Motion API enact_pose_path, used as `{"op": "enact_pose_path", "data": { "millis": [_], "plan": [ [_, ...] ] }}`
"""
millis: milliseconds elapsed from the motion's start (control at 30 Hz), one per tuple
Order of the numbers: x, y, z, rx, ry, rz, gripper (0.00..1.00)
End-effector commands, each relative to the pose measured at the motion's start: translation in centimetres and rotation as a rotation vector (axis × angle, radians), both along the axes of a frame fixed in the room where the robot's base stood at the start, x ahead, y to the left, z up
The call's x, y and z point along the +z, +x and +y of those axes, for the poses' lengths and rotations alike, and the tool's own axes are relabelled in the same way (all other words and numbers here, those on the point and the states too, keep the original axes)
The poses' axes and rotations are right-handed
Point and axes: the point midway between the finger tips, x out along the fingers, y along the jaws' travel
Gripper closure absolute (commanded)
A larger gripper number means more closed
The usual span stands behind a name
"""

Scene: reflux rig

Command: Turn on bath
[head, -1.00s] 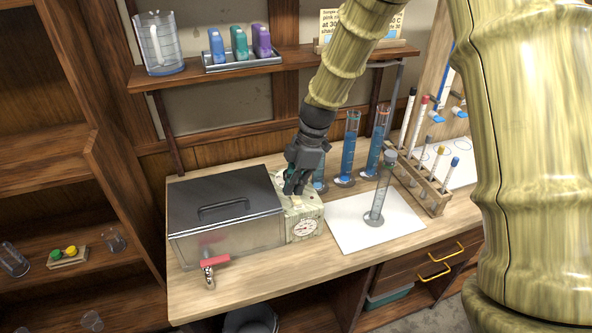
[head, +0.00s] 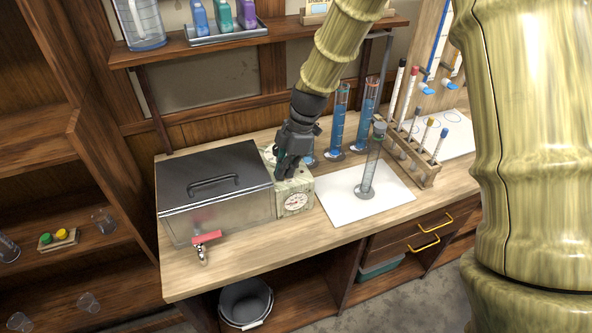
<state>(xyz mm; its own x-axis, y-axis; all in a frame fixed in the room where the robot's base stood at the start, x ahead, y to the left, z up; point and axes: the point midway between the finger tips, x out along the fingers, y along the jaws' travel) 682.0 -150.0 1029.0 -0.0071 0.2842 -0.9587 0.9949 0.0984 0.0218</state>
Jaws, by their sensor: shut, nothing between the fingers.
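The bath (head: 243,218) is a lidded metal box on the bench, with a dark lid and handle on top and a red-handled tap (head: 206,240) at its front. A pale control box (head: 292,187) with a round white dial (head: 296,202) joins its right side. My gripper (head: 284,174) points down at the top of the control box, shut, with nothing visible in it. It covers part of the box top, so any switch there is hidden. I cannot tell whether the fingertips touch the box.
Right of the control box, a white mat (head: 338,205) bears a clear cylinder (head: 368,170). Blue-filled cylinders (head: 337,125) stand behind it. A wooden rack (head: 425,170) holds several capped tubes. A shelf (head: 170,55) hangs above. A bucket (head: 246,302) sits below the bench.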

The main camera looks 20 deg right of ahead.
Motion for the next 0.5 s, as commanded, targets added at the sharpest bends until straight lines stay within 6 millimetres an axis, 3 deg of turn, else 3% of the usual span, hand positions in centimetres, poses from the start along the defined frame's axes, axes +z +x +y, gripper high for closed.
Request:
{"op": "enact_pose_path", "data": {
  "millis": [500],
  "plan": [
    [0.22,0.78,-0.09,-0.001,-0.001,0.003,1.0]
  ]
}}
